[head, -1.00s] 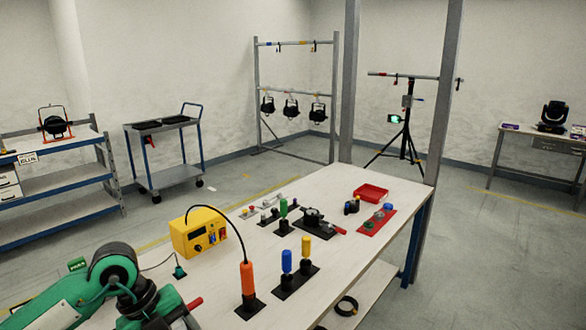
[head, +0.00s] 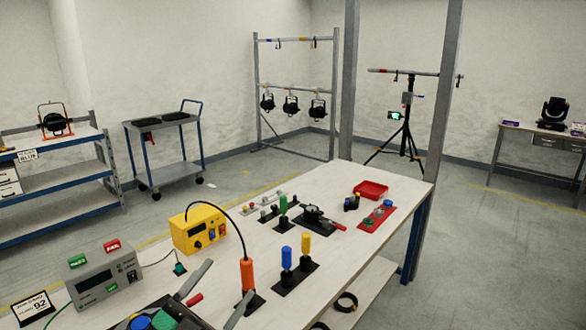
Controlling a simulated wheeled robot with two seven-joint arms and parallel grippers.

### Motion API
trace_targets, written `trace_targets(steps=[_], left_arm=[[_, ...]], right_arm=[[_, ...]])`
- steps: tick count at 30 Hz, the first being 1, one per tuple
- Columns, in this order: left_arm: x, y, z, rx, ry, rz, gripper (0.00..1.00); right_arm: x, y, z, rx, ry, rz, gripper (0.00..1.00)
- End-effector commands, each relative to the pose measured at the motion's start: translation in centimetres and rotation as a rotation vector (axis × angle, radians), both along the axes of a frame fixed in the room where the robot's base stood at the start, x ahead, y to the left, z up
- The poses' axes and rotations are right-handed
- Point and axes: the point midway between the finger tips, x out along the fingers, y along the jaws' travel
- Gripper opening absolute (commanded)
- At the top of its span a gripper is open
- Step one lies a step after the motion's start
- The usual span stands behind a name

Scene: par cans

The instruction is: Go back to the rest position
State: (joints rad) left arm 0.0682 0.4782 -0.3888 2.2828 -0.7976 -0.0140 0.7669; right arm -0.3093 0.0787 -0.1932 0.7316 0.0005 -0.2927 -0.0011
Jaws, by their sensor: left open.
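My left gripper (head: 233,277) shows at the bottom of the head view, low over the near part of the workbench (head: 335,225). Its two grey fingers are spread apart and nothing is between them that I can see held. One finger passes in front of the black base of the orange-handled tool (head: 247,273); I cannot tell whether they touch. A small red-ended item (head: 194,299) shows between the fingers, on the bench. The rest of my left arm is cut off by the lower edge. My right gripper is not in view.
A grey box (head: 103,278) and a "92" sign (head: 33,308) stand left of the gripper. A yellow box (head: 198,230), blue (head: 286,258) and yellow (head: 305,245) handled tools and a red tray (head: 371,190) stand farther back. A steel post (head: 440,100) rises beyond the bench.

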Motion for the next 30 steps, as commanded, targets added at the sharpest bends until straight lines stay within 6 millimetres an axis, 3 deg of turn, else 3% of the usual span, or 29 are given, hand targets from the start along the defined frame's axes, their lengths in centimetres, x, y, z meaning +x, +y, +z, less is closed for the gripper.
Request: trace_targets(steps=[6,11,15,18,24,30], left_arm=[[1.3,6.2,-7.1,-0.141,0.369,0.346,0.70],[-0.7,9.7,-14.8,-0.148,0.707,0.546,0.70],[-5.0,11.5,-21.9,-0.099,1.036,0.661,0.70],[-8.7,11.9,-25.9,-0.044,1.248,0.696,0.70],[-15.5,11.7,-30.6,0.063,1.566,0.692,0.70],[-21.6,11.0,-33.0,0.162,1.809,0.636,0.70]], right_arm=[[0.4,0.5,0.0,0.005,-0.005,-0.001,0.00],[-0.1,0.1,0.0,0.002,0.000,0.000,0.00],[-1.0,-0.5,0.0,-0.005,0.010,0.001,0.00],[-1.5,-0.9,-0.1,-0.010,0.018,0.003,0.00],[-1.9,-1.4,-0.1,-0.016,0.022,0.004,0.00],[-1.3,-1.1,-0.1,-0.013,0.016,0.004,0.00]])
